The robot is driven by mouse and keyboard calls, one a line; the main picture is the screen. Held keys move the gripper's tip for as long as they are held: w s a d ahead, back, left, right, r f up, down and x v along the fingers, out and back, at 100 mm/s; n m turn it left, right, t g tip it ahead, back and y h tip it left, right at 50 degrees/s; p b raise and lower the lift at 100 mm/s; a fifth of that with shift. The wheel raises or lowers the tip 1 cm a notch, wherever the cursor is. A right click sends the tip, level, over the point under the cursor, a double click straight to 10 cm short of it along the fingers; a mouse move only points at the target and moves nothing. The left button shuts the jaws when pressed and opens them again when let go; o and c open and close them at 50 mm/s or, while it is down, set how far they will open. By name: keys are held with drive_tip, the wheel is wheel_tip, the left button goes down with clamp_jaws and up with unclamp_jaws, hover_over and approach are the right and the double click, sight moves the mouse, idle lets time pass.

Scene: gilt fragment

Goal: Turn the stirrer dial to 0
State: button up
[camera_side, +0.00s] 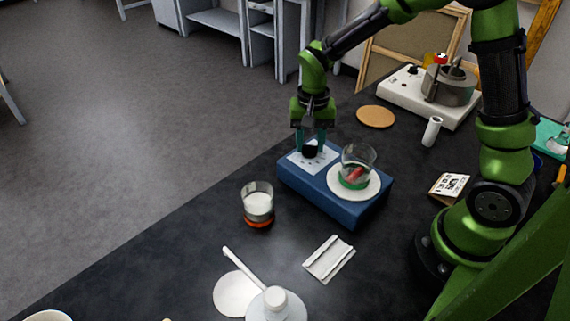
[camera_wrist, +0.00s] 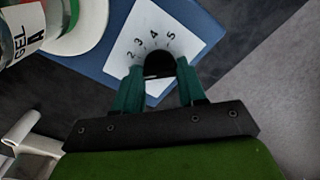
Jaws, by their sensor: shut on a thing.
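The stirrer (camera_side: 325,197) is a blue box on the dark bench, with a white dial plate at its left end. The black dial (camera_side: 310,151) stands on that plate. In the wrist view the dial (camera_wrist: 159,64) sits between my fingers, and the numbers 2, 3, 4 and 5 (camera_wrist: 150,40) show around its far side. Other marks are hidden by the dial and fingers. My gripper (camera_side: 311,143) points down and is shut on the dial; its teal fingers (camera_wrist: 158,85) flank it. Which number the dial points to cannot be told.
A glass beaker (camera_side: 357,165) with red and green contents stands on the stirrer's round white plate (camera_side: 338,190), right of the dial. Another beaker (camera_side: 258,203) stands in front of the stirrer. A white tray (camera_side: 329,260) lies nearer the camera. A cork disc (camera_side: 376,117) lies behind.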

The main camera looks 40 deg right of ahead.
sight(310, 145)
drive_tip(key=shift+n, duration=2.9)
drive_tip(key=o, duration=1.1)
drive_tip(key=shift+c, duration=0.2)
wheel_tip(310, 145, up, 17)
drive_tip(key=s+a+t+y, duration=0.2)
drive_tip(key=s+t, duration=0.5)
drive_tip(key=s, duration=0.7)
drive_tip(key=shift+s+a+r+m, duration=0.15)
drive_tip(key=shift+s+r+m, duration=0.1)
drive_tip(key=shift+m, duration=0.15)
